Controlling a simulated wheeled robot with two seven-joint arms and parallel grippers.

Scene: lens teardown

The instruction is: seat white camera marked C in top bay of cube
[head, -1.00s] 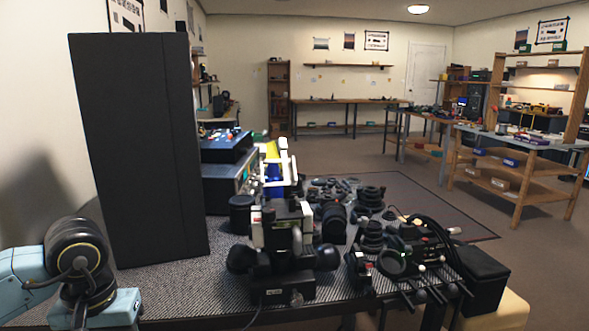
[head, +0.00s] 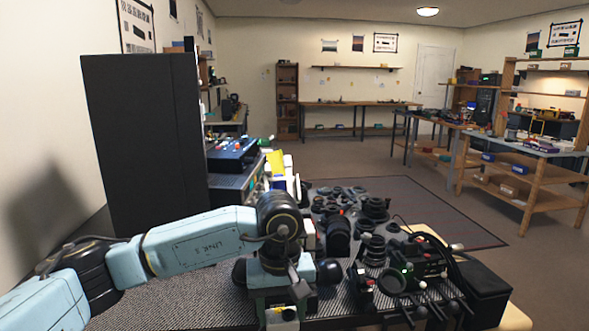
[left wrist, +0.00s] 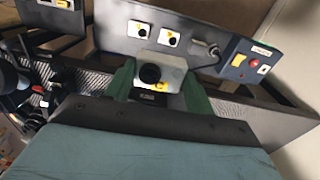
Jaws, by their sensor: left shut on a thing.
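The white camera marked C (left wrist: 150,74) shows in the left wrist view, with a round black lens and a yellow C on its white body. My left gripper (left wrist: 159,72) is shut on it, with one green finger on either side. In the head view my left gripper (head: 284,304) hangs near the table's front edge, pointing down. A white and yellow patch (head: 283,318) low between its fingers looks like the same camera. I cannot make out the cube or its top bay for certain. My right gripper is not in view.
A tall black panel (head: 145,140) stands at the left. A dark instrument with cables and rods (head: 420,270) stands right of the gripper. Lens parts (head: 375,207) lie behind. In the left wrist view, a dark panel (left wrist: 110,30) and a red-button box (left wrist: 250,60) lie beyond the camera.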

